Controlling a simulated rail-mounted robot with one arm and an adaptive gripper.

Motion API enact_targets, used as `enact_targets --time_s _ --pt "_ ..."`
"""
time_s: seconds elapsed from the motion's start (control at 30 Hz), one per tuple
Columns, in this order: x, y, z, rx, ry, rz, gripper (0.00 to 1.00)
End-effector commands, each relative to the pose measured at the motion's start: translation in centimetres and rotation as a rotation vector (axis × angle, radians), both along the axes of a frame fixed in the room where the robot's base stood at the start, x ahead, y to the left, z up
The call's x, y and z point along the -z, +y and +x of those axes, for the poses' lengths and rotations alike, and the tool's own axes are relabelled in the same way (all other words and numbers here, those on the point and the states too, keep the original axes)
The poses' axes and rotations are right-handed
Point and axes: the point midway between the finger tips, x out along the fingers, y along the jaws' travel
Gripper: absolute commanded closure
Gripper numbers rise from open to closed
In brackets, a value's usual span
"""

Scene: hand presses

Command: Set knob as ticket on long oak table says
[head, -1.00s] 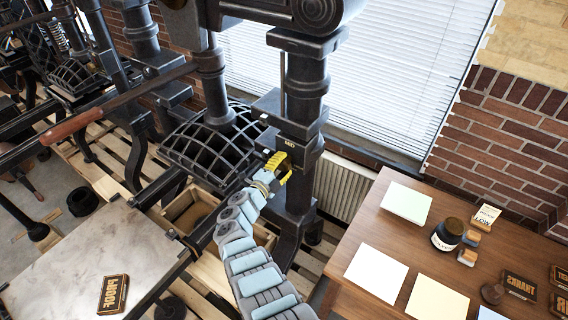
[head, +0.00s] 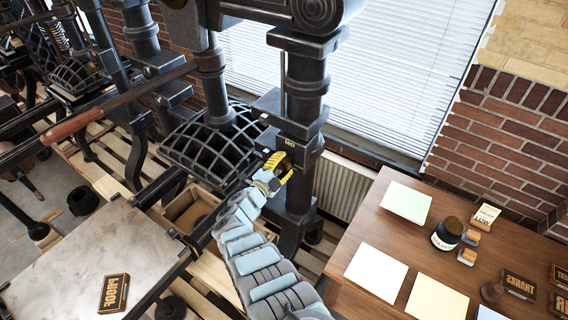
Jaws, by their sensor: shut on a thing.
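The ticket (head: 486,217) stands on the long oak table (head: 421,248) at the right and reads LOW. My gripper (head: 282,166), with yellow fingers, is at the dark column (head: 303,103) of the near hand press. It is shut on what appears to be the knob there, just below a small label (head: 289,140) that reads MID. The knob itself is hidden behind the fingers, so its setting cannot be seen.
A dark bottle (head: 447,234), small blocks and several paper sheets (head: 376,275) lie on the table. The press's flat bed (head: 88,253) holds a PROOF block (head: 114,292). A radiator (head: 346,186) stands behind the column.

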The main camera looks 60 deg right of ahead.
Motion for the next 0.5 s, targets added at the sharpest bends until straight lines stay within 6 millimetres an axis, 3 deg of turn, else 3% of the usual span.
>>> enact_targets --time_s 0.5 --pt "-0.41 -0.04 0.01 0.003 0.053 -0.006 0.80"
